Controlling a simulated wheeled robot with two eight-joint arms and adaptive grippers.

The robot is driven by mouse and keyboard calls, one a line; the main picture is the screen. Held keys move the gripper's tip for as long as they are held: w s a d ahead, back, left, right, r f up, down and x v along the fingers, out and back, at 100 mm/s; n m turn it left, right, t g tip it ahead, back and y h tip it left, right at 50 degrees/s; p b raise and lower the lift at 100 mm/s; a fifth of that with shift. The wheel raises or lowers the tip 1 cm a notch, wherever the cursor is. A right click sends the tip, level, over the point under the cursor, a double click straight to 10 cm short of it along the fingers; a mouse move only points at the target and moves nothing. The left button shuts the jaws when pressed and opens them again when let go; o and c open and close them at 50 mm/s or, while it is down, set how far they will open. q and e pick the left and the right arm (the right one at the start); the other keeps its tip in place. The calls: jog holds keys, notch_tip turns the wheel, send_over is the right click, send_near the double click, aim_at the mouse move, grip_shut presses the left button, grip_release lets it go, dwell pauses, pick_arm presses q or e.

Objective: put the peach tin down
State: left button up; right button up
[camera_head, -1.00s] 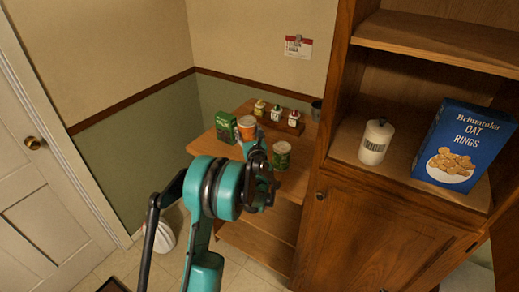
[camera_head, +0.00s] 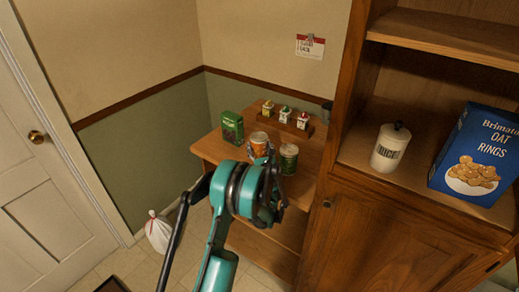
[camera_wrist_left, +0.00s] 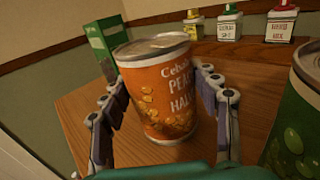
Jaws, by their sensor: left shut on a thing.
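The peach tin (camera_head: 258,140) is orange with a pale metal lid, over the wooden side shelf top. In the left wrist view the peach tin (camera_wrist_left: 158,92) stands between the two finger pads, leaning slightly in the picture. My left gripper (camera_head: 264,154) is shut on it, one finger on each side. The tin's base is close to the wood; I cannot tell whether it touches. My own arm hides part of the tin's lower side in the head view. My right gripper is out of view.
A green tin (camera_head: 289,158) stands close to the right of the gripper. A green box (camera_head: 232,127) stands to the left. Several small bottles in a wooden rack (camera_head: 287,123) are behind. Bare wood (camera_head: 211,149) shows at the front left of the top.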

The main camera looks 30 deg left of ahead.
pick_arm(q)
jog(key=shift+f, duration=0.15)
jog(key=o, duration=1.3)
jog(key=shift+s+d+r, duration=0.2)
jog(key=shift+s+d, duration=0.05)
jog(key=p+v, duration=0.1)
jog(key=v, duration=1)
jog(key=shift+s+d, duration=0.1)
jog(key=shift+s, duration=0.1)
